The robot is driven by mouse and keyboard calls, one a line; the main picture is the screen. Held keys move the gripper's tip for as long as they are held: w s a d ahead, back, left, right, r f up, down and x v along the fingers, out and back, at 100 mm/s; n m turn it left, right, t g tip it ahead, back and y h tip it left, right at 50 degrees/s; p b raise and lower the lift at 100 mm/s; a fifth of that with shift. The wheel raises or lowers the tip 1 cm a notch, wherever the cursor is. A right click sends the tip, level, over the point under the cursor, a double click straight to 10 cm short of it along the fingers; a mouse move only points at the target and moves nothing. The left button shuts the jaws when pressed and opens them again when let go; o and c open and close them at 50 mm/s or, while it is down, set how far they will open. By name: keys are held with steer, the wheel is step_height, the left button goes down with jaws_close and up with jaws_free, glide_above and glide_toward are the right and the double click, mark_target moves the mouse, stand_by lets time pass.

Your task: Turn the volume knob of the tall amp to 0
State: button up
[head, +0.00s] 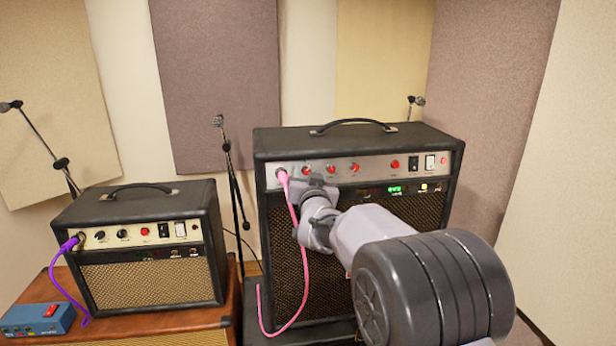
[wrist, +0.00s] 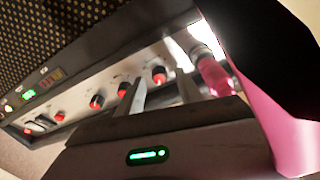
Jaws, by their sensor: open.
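The tall amp (head: 262,215) is a black cabinet with a silver control panel, standing at the right in the head view. Its panel carries a row of red knobs, including a leftmost knob (head: 307,169), one beside it (head: 331,167) and one further right (head: 354,167). I cannot read their labels. My gripper (head: 306,183) is open at the panel's left part. In the wrist view its two fingers (wrist: 160,92) reach toward the red knob nearest the pink plug (wrist: 159,75), which shows between them. Whether they touch it cannot be told.
A pink cable (head: 295,240) is plugged in at the panel's left end, close beside my gripper; its plug (wrist: 215,76) shows in the wrist view. A smaller amp (head: 150,280) with a purple cable (head: 62,258) stands left. A microphone stand (head: 238,195) stands between the amps.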

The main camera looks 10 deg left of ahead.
steer(key=shift+w, duration=0.25)
steer(key=shift+c, duration=0.2)
jaws_close()
